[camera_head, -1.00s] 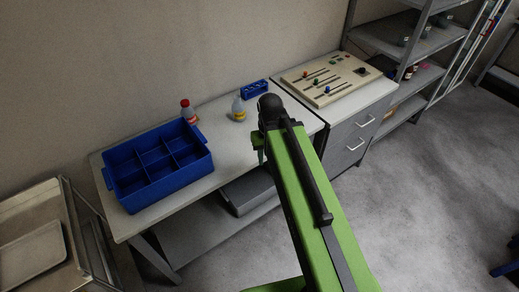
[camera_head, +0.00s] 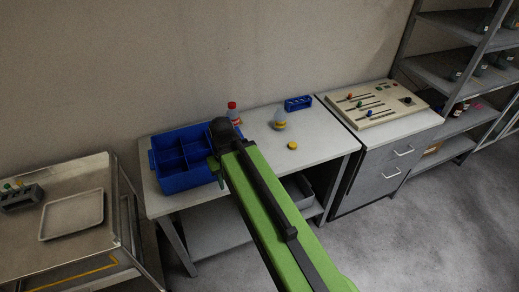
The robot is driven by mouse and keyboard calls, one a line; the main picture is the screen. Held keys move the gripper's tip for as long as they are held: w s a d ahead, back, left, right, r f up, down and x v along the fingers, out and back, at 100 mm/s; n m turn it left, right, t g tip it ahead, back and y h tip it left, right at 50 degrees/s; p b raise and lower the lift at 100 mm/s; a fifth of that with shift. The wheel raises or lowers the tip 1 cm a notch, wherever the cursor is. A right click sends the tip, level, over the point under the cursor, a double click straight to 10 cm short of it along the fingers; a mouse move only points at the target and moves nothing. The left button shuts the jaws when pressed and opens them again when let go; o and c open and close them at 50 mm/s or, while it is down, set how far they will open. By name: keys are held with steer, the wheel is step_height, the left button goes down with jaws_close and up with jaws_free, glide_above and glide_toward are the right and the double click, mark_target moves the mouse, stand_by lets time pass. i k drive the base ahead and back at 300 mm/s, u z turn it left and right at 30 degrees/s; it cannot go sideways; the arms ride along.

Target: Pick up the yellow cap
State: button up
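The yellow cap (camera_head: 292,145) lies flat on the white tabletop, right of my arm and near the table's front part. It stands clear of other objects. My green arm reaches up from the bottom of the picture to a dark joint in front of the blue bin. My gripper is not visible; the arm hides whatever lies beyond the joint.
A divided blue bin (camera_head: 175,185) is at left, a blue rack (camera_head: 298,104) at the back. A control panel (camera_head: 375,106) is on the right cabinet.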

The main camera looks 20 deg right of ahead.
mark_target(292, 145)
steer(key=u, duration=0.5)
steer(key=k, duration=0.15)
steer(key=u, duration=2.6)
steer(key=k, duration=1.25)
steer(key=z, duration=1.4)
steer(key=i, duration=1)
steer(key=z, duration=0.1)
